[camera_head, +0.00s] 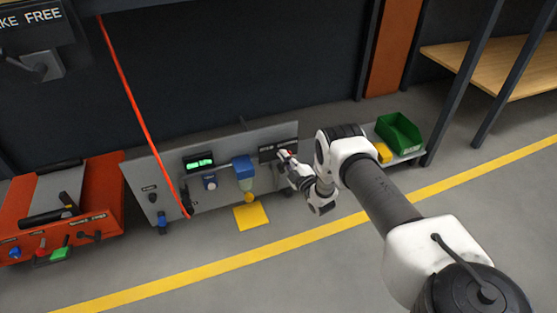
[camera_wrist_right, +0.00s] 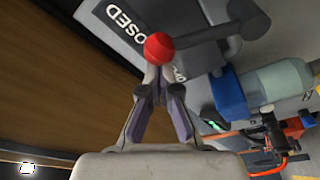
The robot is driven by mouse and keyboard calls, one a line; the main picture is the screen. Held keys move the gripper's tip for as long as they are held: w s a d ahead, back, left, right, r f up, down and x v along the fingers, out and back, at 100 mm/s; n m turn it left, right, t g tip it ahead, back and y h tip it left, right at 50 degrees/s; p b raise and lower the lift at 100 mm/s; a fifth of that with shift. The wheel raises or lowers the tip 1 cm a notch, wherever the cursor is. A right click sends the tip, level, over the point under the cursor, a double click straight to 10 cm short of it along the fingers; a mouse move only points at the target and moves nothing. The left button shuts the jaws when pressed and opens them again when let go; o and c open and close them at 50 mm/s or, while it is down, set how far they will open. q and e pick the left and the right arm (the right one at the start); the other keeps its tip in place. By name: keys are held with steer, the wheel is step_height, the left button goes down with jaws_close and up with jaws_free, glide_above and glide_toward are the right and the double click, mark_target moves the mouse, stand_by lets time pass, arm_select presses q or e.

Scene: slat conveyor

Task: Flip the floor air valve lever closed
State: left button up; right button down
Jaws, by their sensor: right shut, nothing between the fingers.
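The air valve lever is a dark bar (camera_wrist_right: 205,38) with a red ball knob (camera_wrist_right: 159,48), on a low grey panel (camera_head: 222,143). In the right wrist view a partly cut-off label ending "OSED" (camera_wrist_right: 122,18) lies to one side of the knob. A second label, mostly hidden, lies on the other side, by the fingers. The knob lies between the two labels. My right gripper (camera_head: 284,156) is at the panel's right part. Its fingertips (camera_wrist_right: 152,78) are together just at the knob, with nothing held; contact is unclear. My left gripper is out of view.
The panel also carries a green-lit display (camera_head: 199,162) and a blue-topped filter bowl (camera_head: 243,168). A red hose (camera_head: 140,100) hangs in front of it. An orange unit (camera_head: 100,190) stands left, a green bin (camera_head: 399,133) right. The floor in front is open.

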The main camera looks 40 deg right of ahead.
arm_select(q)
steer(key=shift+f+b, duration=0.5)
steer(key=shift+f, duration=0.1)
arm_select(e)
steer(key=d+m, duration=0.2)
steer(key=d+f+m, duration=0.1)
steer(key=m, duration=0.1)
steer(key=shift+s+d+t+h, duration=0.2)
steer(key=shift+s+t+h, duration=0.1)
steer(key=shift+s+h, duration=0.1)
steer(key=shift+d, duration=0.1)
steer(key=shift+s, duration=0.1)
